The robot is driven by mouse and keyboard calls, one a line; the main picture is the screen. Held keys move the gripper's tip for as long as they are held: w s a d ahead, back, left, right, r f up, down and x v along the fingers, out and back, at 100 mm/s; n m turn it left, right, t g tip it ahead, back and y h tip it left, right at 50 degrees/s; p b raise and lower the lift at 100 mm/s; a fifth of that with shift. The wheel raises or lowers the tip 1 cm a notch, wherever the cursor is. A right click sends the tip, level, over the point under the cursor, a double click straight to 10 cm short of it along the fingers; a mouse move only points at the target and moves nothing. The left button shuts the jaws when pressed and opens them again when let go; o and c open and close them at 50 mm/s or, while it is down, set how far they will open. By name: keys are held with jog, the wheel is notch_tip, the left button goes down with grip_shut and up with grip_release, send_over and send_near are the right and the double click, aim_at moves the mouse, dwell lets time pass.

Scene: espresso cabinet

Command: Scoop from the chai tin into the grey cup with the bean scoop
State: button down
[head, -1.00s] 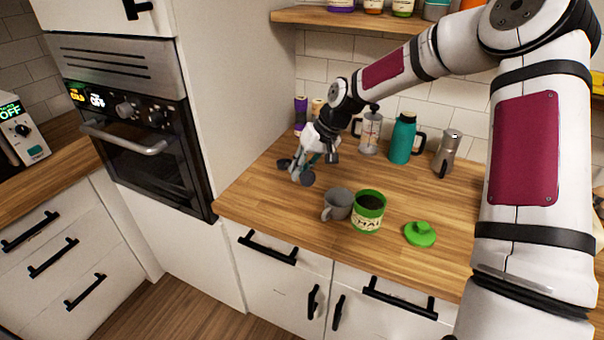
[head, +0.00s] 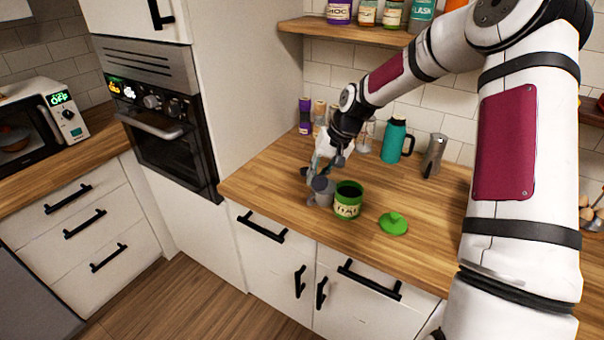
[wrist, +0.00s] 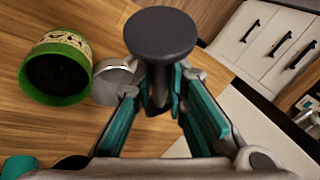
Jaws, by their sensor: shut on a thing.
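The green chai tin (head: 348,209) stands upright and open on the wooden counter; its inside looks dark. It also shows in the wrist view (wrist: 80,45). The grey cup (head: 326,197) stands beside it on the left, partly hidden by my gripper in the head view; it shows in the wrist view (wrist: 112,82) too. My gripper (wrist: 157,88) is shut on a dark grey piece with a round end, seemingly the bean scoop (wrist: 160,35). In the head view my gripper (head: 320,171) is above and just left of the cup. I cannot see inside the scoop.
A green lid (head: 394,223) lies right of the tin. A teal flask (head: 396,141) and a metal pot (head: 433,155) stand at the back. A tall cabinet wall (head: 240,90) bounds the counter on the left. The counter's front left is clear.

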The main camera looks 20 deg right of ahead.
jog(key=s+d+r+m+g+p, duration=0.1)
jog(key=s+d+r+m, duration=0.1)
jog(key=s+d+m, duration=0.2)
jog(key=s+d, duration=0.2)
jog(key=d, duration=0.2)
jog(key=shift+s+r, duration=0.2)
jog(key=shift+s, duration=0.05)
jog(key=shift+w+d+f+m+g+y+b, duration=0.15)
jog(key=shift+w+d+f+g+y+b, duration=0.25)
jog(key=shift+b, duration=0.65)
jog(key=shift+w+d+f+m+g+y+b, duration=0.15)
jog(key=shift+w+g+b, duration=0.15)
jog(key=shift+g+b, duration=0.5)
jog(key=shift+w+d+f+m+g+y+b, duration=0.1)
jog(key=shift+w+f+g+y+b, duration=0.2)
jog(key=shift+b, duration=0.95)
jog(key=shift+w+f, duration=0.1)
jog(key=shift+f, duration=1.4)
